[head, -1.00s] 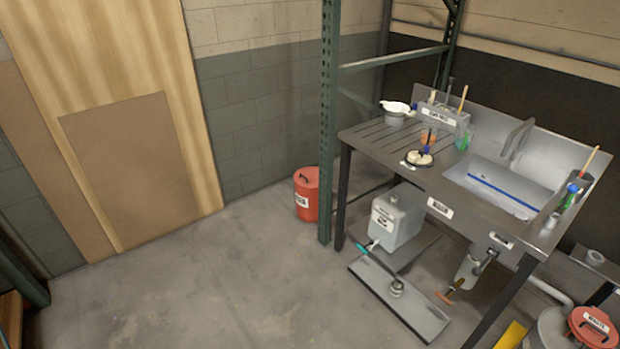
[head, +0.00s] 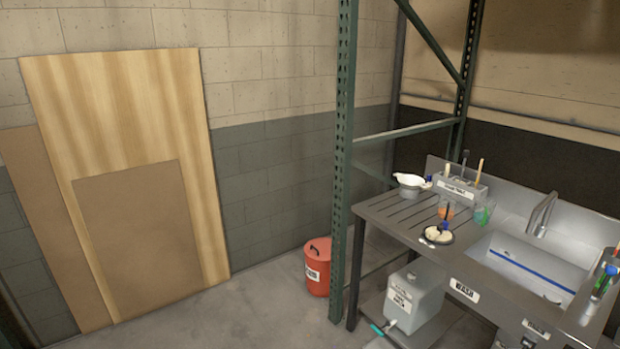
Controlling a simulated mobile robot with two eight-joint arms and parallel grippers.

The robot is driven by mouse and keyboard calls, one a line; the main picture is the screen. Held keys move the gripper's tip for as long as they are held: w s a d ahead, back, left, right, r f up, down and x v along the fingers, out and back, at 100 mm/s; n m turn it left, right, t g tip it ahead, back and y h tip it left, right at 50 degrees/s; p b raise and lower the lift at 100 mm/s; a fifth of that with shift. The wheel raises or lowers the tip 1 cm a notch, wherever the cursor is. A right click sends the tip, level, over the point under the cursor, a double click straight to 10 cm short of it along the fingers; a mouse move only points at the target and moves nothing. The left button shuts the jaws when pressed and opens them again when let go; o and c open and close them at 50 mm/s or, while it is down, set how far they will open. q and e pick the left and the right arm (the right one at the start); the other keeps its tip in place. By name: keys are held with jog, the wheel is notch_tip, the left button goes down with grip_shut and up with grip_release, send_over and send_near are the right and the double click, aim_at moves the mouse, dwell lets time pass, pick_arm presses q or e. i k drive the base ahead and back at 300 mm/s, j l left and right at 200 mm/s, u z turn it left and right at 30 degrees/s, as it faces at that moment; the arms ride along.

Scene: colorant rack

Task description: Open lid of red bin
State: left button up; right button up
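A red bin (head: 318,274) with a white label stands on the concrete floor near the block wall, left of the green rack post. Its red lid (head: 318,246) is on top and looks closed, with a small dark handle. Neither of my grippers shows in the head view.
A green rack post (head: 344,160) rises just right of the bin. A metal sink bench (head: 385,215) with cups and tools stands on the right, with a grey jug (head: 413,295) below it. Wooden boards (head: 140,200) lean on the left wall. The floor (head: 260,310) before the bin is clear.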

aim_at(316, 249)
jog(key=i+j+u, duration=0.1)
jog(key=i+u, duration=0.35)
jog(key=i, duration=1.05)
jog(key=i+z, duration=0.1)
jog(key=i, duration=0.75)
jog(key=i+j, duration=0.15)
jog(key=i, duration=0.65)
jog(key=i+j+z, duration=0.1)
jog(key=i+z, duration=0.15)
jog(key=i, duration=0.2)
jog(key=i+j+z, duration=0.3)
jog(key=i, duration=0.15)
jog(key=i+l, duration=0.05)
jog(key=l, duration=0.05)
